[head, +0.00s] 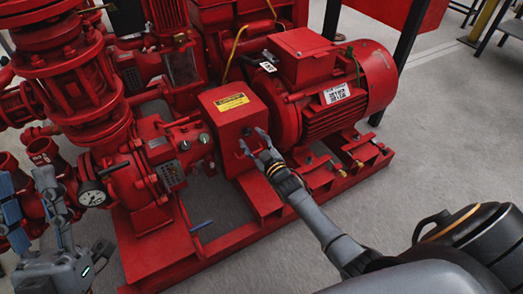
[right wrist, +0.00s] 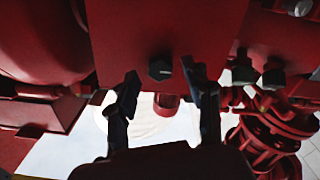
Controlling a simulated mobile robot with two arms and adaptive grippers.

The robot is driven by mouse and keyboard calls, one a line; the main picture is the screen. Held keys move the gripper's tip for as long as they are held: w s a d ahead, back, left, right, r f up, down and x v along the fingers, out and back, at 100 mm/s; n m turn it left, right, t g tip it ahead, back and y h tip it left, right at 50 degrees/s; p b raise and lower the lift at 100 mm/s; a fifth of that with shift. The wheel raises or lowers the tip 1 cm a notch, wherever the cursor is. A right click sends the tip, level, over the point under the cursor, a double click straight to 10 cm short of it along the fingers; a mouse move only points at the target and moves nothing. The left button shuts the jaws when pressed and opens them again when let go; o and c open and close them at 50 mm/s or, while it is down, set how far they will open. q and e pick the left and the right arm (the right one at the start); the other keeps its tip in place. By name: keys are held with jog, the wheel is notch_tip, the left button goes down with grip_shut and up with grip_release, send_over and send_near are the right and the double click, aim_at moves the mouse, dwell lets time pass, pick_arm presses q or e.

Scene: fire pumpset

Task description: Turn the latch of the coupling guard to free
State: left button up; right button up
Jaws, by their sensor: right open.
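The coupling guard (head: 222,122) is a red box with a yellow label, in the middle of the head view. A small dark knob (head: 247,132), which looks like its latch, sits on the guard's face. My right gripper (head: 253,142) is open in front of that face. In the right wrist view the dark knob (right wrist: 160,70) lies between the spread fingers (right wrist: 163,86), with a gap on each side; contact does not show. The guard's red face (right wrist: 150,25) fills the top there. My left gripper (head: 52,195) is at the left edge; its jaw opening is unclear.
The red motor (head: 350,85) stands right of the guard. The pump with its gauge (head: 92,194) and pipework is to the left. Grey floor (head: 440,130) is open at the right.

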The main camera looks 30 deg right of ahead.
jog(key=s, duration=1)
jog(key=shift+s+d, duration=0.15)
jog(key=shift+s, duration=0.2)
